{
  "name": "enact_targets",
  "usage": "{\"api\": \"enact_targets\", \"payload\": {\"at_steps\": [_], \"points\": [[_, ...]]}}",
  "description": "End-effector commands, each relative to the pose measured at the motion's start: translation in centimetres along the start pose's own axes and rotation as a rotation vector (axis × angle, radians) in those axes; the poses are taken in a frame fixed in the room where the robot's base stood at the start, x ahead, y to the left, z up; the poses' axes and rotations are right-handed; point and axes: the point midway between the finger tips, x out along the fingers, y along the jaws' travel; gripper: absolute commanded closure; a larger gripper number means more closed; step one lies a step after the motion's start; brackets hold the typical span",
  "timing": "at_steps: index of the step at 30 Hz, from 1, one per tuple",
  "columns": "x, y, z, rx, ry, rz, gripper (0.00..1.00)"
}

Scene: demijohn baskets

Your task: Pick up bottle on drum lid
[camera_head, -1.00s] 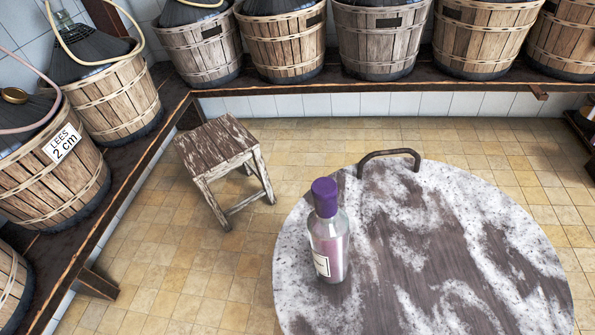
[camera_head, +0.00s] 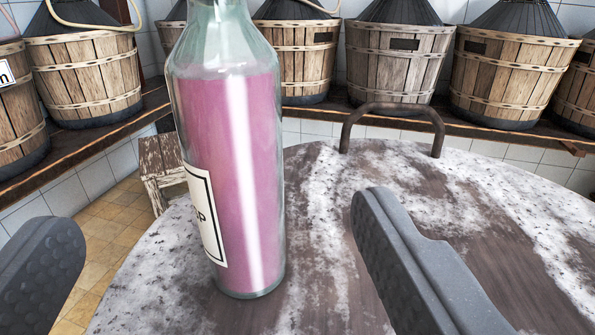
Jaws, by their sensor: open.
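The bottle (camera_head: 232,160) is clear glass with pink-purple liquid and a white label with a dark border. It stands upright on the round drum lid (camera_head: 330,270), whose surface is worn white and brown. Its neck and cap are cut off by the top of the picture. My gripper (camera_head: 215,240) is open, with one grey finger at the lower left and the other right of the bottle. The bottle shows between the fingers, nearer the right one, and neither finger visibly touches it.
A curved metal handle (camera_head: 393,112) rises at the lid's far edge. Wooden demijohn baskets (camera_head: 398,62) stand on a shelf along the back and left. A worn stool (camera_head: 160,170) is partly hidden behind the bottle. The lid's right side is clear.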

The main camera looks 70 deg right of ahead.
Motion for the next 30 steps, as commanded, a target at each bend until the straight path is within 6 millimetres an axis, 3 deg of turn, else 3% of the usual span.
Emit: {"api": "enact_targets", "payload": {"at_steps": [12,23,30], "points": [[6.8,0.0,0.3,0.0,0.0,0.001,0.22],[9.0,-0.1,0.2,0.002,0.0,-0.003,0.22],[12.1,0.0,0.6,0.004,0.0,-0.001,0.22]]}}
